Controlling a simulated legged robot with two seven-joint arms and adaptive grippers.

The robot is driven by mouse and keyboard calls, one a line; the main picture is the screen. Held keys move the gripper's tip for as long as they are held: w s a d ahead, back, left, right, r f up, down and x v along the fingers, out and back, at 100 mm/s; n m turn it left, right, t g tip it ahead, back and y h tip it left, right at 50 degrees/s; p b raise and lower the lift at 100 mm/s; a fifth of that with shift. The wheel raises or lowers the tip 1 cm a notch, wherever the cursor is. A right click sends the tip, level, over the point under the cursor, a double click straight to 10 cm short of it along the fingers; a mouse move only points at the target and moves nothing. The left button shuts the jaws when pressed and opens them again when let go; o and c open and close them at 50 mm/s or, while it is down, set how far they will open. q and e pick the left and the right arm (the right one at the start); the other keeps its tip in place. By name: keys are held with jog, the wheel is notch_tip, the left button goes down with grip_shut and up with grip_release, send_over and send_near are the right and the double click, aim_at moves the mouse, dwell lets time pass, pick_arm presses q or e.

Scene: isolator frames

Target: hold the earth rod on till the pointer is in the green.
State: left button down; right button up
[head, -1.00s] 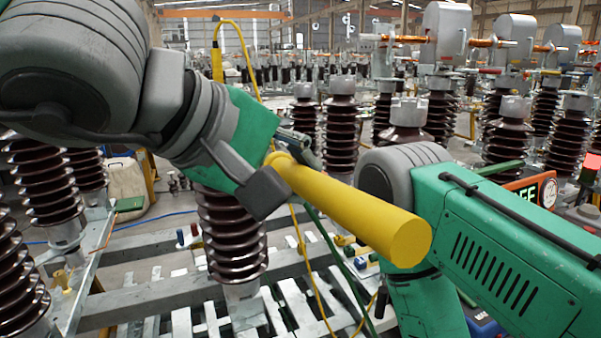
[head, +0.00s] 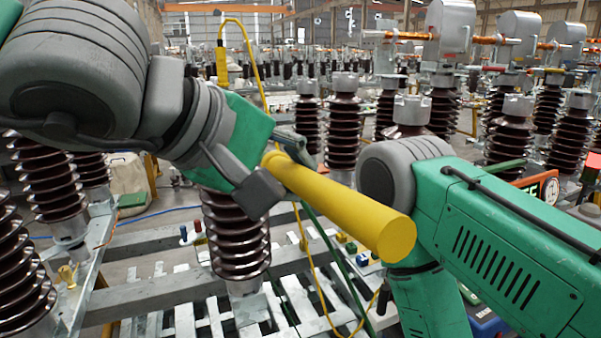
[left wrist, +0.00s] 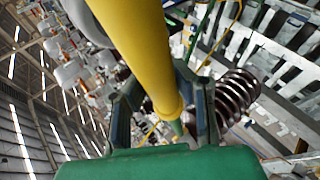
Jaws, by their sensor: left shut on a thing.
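The earth rod (head: 345,207) is a thick yellow rod. In the head view its blunt near end points toward me and to the right. My left gripper (head: 272,170) is shut on the earth rod near its far end. The left wrist view shows the yellow rod (left wrist: 142,50) running between my fingers (left wrist: 168,105), with a green part beyond its collar. What the far tip touches is hidden. A meter with an orange frame and a white dial (head: 551,190) shows partly behind my right arm. Its pointer is too small to read. My right gripper is out of view.
Brown ribbed insulators (head: 236,240) stand around on grey metal frames (head: 150,293). A yellow fitting (head: 221,66) with a yellow cable stands at the upper left. Yellow and green cables hang below the rod. My right arm fills the lower right.

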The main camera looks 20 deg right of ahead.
pick_arm(q)
jog(key=shift+a+r, duration=0.2)
jog(key=shift+a, duration=0.8)
jog(key=shift+d+f, duration=0.1)
jog(key=shift+d, duration=0.9)
jog(key=shift+w+a, duration=0.1)
jog(key=shift+a, duration=0.55)
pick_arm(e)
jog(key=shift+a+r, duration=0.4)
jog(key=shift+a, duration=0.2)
pick_arm(q)
jog(key=shift+d, duration=0.4)
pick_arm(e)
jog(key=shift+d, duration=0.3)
pick_arm(q)
jog(key=shift+w+a+p, duration=0.1)
jog(key=shift+a+p, duration=0.05)
jog(key=shift+p, duration=0.25)
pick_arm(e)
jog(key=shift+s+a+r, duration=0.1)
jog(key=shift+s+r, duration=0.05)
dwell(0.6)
